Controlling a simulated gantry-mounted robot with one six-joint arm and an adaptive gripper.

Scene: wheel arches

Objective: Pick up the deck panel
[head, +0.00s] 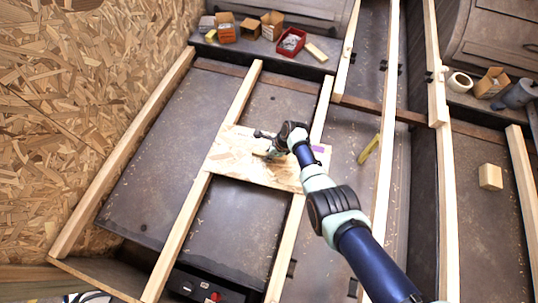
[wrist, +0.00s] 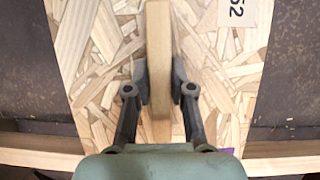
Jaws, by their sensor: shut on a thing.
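The deck panel (head: 225,155) is a pale chipboard sheet lying across two wooden rails in the head view. It fills the middle of the wrist view (wrist: 100,45), where part of a printed label reading "52" shows. A narrow wooden bar (wrist: 158,35) stands up from its face. My gripper (wrist: 159,82) is shut on this bar, one finger on each side. In the head view my gripper (head: 274,153) is over the panel's middle and hides part of it. I cannot tell whether the panel touches the rails or is slightly raised.
Long wooden rails (head: 180,235) run over dark floor plates. A red bin (head: 291,41) and small boxes (head: 272,25) stand at the back. A yellow object (head: 368,149) lies right of the panel, and a wooden block (head: 490,177) farther right. A chipboard wall (head: 80,90) bounds the left.

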